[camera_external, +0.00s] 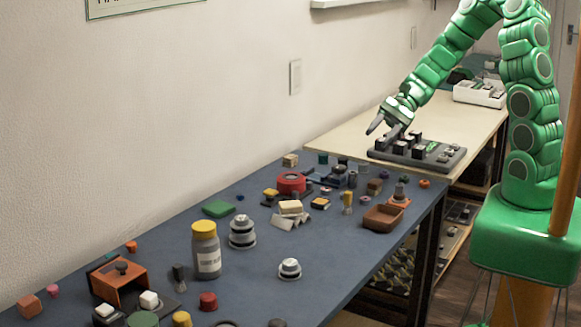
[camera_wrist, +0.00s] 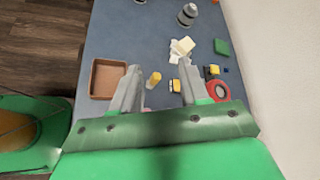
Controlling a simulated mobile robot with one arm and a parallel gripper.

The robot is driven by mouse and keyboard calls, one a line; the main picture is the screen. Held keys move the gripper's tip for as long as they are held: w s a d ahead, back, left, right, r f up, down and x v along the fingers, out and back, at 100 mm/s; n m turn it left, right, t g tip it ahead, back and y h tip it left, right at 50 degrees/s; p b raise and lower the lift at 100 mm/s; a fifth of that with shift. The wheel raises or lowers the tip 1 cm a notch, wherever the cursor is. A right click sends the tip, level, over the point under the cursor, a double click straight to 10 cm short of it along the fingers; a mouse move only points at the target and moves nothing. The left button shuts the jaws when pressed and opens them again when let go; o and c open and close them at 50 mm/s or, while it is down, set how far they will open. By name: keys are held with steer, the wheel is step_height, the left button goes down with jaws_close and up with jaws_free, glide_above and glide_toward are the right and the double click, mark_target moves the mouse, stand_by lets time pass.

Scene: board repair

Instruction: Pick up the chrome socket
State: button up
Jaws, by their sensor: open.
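Two silvery round metal pieces stand on the blue-grey mat. One is a small stepped piece (camera_external: 289,268) standing alone near the middle front. The other is a taller stack (camera_external: 242,232) beside a yellow-lidded jar; a grey stacked piece (camera_wrist: 187,14) also shows at the top of the wrist view. I cannot tell for sure which is the chrome socket. My gripper (camera_external: 382,130) is open and empty, high over the far end of the tables, well away from both pieces. Its two spread fingers (camera_wrist: 160,72) show in the wrist view.
The jar (camera_external: 206,250), red tape roll (camera_external: 291,183), pale blocks (camera_external: 290,208) and brown tray (camera_external: 383,218) stand on the mat. A dark board with switches (camera_external: 417,150) lies below my gripper. The wall borders the mat's back side. Bare mat surrounds the small silvery piece.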

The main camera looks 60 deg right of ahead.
steer(key=w+d+f+m+t, duration=0.1)
steer(key=d+f+m+t, duration=0.1)
steer(key=d+f+m, duration=0.2)
steer(key=w+d+f+m+t+h, duration=0.1)
steer(key=w+d+f+m+t, duration=0.1)
steer(key=d+f+m, duration=0.2)
steer(key=w+d+f+m+t+h, duration=0.1)
steer(key=w+d+f+m+t, duration=0.1)
steer(key=d+f+m, duration=0.2)
steer(key=shift+w+d+f+m+t, duration=0.15)
steer(key=shift+d+f+m, duration=0.05)
steer(key=shift+d+f, duration=0.65)
steer(key=shift+w+d+f+m+t, duration=0.1)
steer(key=shift+d+f+m+t, duration=0.1)
steer(key=shift+d+f, duration=0.6)
steer(key=shift+x, duration=3.75)
steer(key=shift+a+r, duration=0.1)
steer(key=shift+r, duration=0.1)
steer(key=shift+c, duration=0.3)
jaws_close()
steer(key=shift+r, duration=0.1)
step_height(320, 180, up, 10)
